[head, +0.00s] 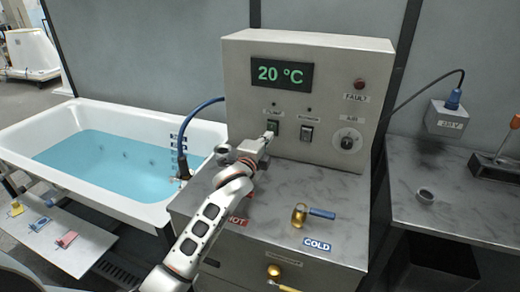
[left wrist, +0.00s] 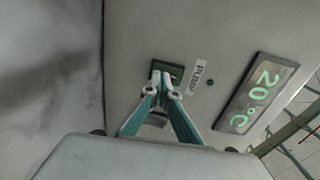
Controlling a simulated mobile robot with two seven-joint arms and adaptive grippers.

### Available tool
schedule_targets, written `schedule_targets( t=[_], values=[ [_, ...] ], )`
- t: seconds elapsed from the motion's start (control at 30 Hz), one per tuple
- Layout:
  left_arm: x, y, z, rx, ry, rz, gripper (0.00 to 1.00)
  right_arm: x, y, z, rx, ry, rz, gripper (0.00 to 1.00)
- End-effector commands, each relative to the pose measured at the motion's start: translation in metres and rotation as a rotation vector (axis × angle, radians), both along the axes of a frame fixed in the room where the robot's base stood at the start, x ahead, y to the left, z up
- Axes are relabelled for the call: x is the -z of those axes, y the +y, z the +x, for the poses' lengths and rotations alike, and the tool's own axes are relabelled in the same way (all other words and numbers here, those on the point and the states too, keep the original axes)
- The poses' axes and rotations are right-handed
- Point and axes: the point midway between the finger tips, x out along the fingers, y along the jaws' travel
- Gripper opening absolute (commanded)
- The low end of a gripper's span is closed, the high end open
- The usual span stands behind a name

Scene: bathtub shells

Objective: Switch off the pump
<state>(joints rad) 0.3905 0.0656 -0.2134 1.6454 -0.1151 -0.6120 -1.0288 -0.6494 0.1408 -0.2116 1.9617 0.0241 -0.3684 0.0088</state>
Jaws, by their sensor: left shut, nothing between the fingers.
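The pump switch is a dark rocker on the front of the grey control box (head: 235,75). In the left wrist view the pump switch (left wrist: 175,71) sits beside a label reading PUMP (left wrist: 200,74). My left gripper (head: 270,135) is shut and empty, with its fingertips at the switch. In the left wrist view the closed fingertips (left wrist: 162,78) overlap the switch and hide part of it. I cannot tell whether they touch it or which way the rocker is tipped. My right gripper is not in view.
A second switch (head: 307,134), a knob (head: 347,143) and a red fault lamp (head: 359,85) are to the right. The display (head: 282,74) reads 20 °C. A blue-handled valve (head: 300,214) stands on the worktop. A water-filled bathtub (head: 50,126) is at left.

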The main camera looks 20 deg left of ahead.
Motion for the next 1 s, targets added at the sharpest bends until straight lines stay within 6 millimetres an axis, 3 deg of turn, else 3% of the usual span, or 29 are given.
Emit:
schedule_targets(
  t=[0.3, 0.5, 0.7, 1.0],
  values=[
    [0.000, 0.002, -0.062, 0.001, 0.003, 0.001, 0.00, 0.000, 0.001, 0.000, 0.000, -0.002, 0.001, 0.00],
    [-0.001, 0.002, -0.091, 0.001, 0.005, 0.001, 0.00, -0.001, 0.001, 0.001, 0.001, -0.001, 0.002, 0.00],
    [-0.002, 0.003, -0.101, 0.000, 0.005, 0.002, 0.00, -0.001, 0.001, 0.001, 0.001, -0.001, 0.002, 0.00],
    [-0.002, 0.003, -0.101, 0.000, 0.004, 0.002, 0.00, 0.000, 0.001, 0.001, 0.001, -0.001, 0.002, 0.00]
  ],
)
